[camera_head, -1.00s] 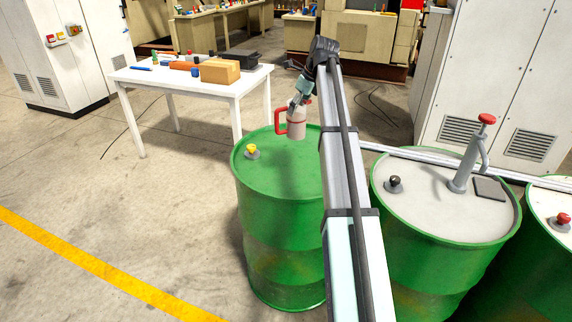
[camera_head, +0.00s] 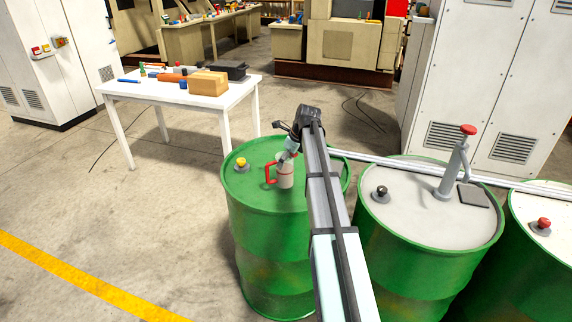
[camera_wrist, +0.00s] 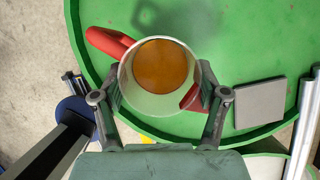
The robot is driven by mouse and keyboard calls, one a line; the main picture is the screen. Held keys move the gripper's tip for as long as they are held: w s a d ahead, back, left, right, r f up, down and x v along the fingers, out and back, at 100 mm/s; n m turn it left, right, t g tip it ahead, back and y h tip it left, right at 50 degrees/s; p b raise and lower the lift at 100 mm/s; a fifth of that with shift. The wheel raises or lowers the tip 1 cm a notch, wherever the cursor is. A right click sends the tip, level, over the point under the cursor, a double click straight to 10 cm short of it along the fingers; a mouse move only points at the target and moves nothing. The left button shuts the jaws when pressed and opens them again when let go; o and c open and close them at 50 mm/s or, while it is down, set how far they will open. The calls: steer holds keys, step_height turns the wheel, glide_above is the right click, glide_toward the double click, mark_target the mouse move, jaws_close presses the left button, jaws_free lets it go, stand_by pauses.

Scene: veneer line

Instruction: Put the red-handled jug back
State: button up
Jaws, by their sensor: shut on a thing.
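The jug (camera_head: 285,174) is pale with a red handle and a red band. It is upright over the left green drum's lid (camera_head: 262,200). I cannot tell whether its base touches the lid. My gripper (camera_head: 291,155) is shut on the jug from above and behind. In the wrist view, my gripper (camera_wrist: 160,92) has one finger on each side of the jug (camera_wrist: 160,104). The open mouth shows an amber-brown inside, and the red handle points to the upper left. The jug's base is hidden there.
A yellow-capped bung (camera_head: 241,164) stands on the lid's left. A grey square pad (camera_wrist: 260,103) lies on the green lid in the wrist view. A grey-topped drum with a red-knobbed pump (camera_head: 455,165) stands right. A white table (camera_head: 150,92) with several items is behind.

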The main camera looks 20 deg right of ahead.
steer(key=shift+f, duration=1.45)
steer(key=o, duration=1.8)
steer(key=b+v, duration=0.2)
steer(key=v, duration=1)
steer(key=shift+r, duration=0.25)
